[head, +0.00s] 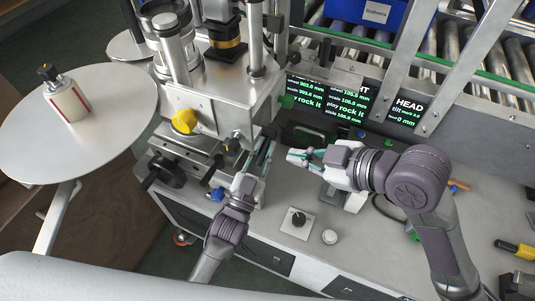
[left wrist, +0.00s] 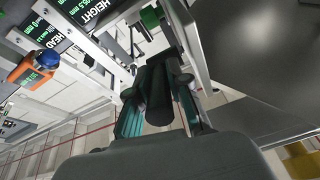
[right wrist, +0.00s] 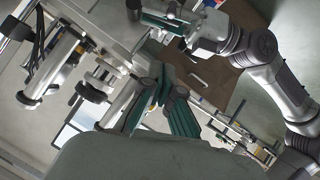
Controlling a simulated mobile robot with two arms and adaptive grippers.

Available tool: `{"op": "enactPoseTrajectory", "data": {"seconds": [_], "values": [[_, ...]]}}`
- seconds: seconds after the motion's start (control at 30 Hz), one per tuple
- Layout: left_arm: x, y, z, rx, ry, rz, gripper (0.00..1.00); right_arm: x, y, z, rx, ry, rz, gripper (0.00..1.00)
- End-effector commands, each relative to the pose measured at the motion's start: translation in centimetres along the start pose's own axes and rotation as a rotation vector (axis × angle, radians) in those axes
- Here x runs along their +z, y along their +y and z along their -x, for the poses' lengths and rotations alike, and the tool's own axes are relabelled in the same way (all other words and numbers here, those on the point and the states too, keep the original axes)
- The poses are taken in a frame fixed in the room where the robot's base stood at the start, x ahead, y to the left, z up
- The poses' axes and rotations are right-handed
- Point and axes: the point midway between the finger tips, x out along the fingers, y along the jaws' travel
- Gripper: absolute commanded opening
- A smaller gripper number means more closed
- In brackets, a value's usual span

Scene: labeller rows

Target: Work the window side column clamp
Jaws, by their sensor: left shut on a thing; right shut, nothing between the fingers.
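My left gripper (head: 266,152) is at the right side of the labeller head (head: 222,105). In the left wrist view its green-lined fingers are shut on a dark round handle (left wrist: 158,95). Whether this handle belongs to the window side column clamp I cannot tell; the fingers hide part of it. A yellow knob (head: 185,121) and a black knob (head: 233,146) are on the labeller, left of the left gripper. My right gripper (head: 298,157) is shut and empty, apart from the left one and to its right, above the bench.
A control box with a black dial (head: 298,220) and a white button (head: 329,237) are on the grey bench. A round white plate (head: 75,125) carries a bottle (head: 67,102) at left.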

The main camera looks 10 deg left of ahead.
Motion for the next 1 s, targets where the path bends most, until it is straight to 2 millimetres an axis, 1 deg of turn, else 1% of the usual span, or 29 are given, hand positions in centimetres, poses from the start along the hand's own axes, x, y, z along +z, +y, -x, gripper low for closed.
{"op": "enactPoseTrajectory", "data": {"seconds": [0.43, 0.47, 0.5, 0.6, 0.73, 1.0], "values": [[0.0, 0.1, 0.0, 0.001, -0.001, 0.0, 0.0, 0.0, -0.1, -9.2, -0.003, 0.002, -0.008, 0.0], [0.0, 0.1, 0.0, 0.001, -0.001, 0.0, 0.0, 0.2, -0.1, -9.6, -0.003, 0.0, -0.007, 0.0], [0.0, 0.1, 0.0, 0.001, -0.001, 0.0, 0.0, 0.9, -0.1, -10.0, -0.004, -0.004, -0.009, 0.0], [0.0, 0.0, 0.0, 0.001, -0.001, 0.0, 0.0, 1.9, -0.1, -11.0, -0.003, -0.002, -0.006, 0.0], [0.0, 0.0, 0.0, 0.001, -0.001, 0.0, 0.0, 2.6, -0.1, -11.7, -0.002, -0.001, -0.005, 0.0], [0.1, 0.1, 0.0, 0.001, -0.001, 0.0, 0.0, 2.9, -0.1, -12.0, -0.001, 0.0, -0.003, 0.0]]}}
